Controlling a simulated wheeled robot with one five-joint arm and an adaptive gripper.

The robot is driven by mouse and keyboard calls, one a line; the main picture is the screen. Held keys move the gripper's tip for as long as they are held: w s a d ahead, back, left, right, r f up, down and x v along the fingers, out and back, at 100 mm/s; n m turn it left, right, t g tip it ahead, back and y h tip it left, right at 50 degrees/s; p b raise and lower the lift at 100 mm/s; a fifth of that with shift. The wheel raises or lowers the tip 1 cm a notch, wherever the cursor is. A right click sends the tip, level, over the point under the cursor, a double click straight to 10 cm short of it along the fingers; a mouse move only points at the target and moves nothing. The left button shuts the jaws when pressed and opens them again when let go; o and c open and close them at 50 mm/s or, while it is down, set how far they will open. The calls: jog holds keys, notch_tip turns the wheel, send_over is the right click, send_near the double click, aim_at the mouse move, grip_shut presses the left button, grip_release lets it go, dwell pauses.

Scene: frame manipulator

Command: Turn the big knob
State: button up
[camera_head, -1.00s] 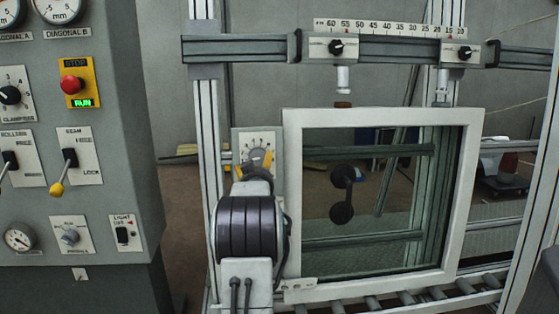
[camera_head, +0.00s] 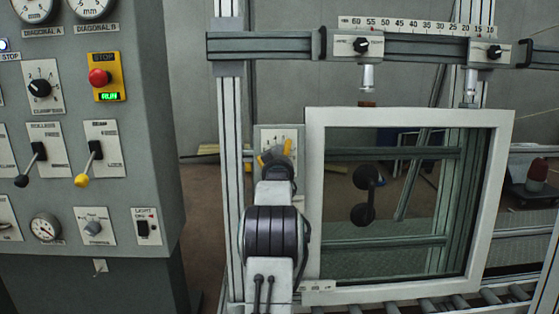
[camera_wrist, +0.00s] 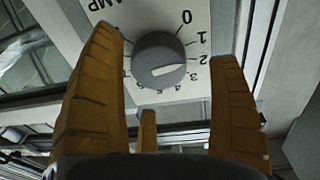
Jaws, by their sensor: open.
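The big knob (camera_wrist: 158,61) is round and grey with a white pointer mark. It sits on a light plate (camera_wrist: 174,13) with a number scale, seen upside down in the wrist view. In the head view the plate (camera_head: 292,133) is fixed beside the window frame, and my arm hides most of the knob. A gap shows between each finger and the knob. In the head view my gripper (camera_head: 275,153) is in front of the plate.
A white-framed glass pane (camera_head: 413,117) stands close to the right of my arm. An aluminium post (camera_head: 231,180) rises just left of the plate. A grey control cabinet (camera_head: 150,180) with knobs, levers and a red stop button (camera_head: 99,77) stands at the left.

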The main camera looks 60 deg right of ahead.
jog(key=shift+b+x, duration=0.4)
jog(key=shift+x, duration=0.75)
jog(key=c, duration=1.2)
jog(key=shift+d+m, duration=0.1)
jog(key=shift+m, duration=1.4)
jog(key=o, duration=1.2)
jog(key=shift+s, duration=0.1)
jog(key=v, duration=1.2)
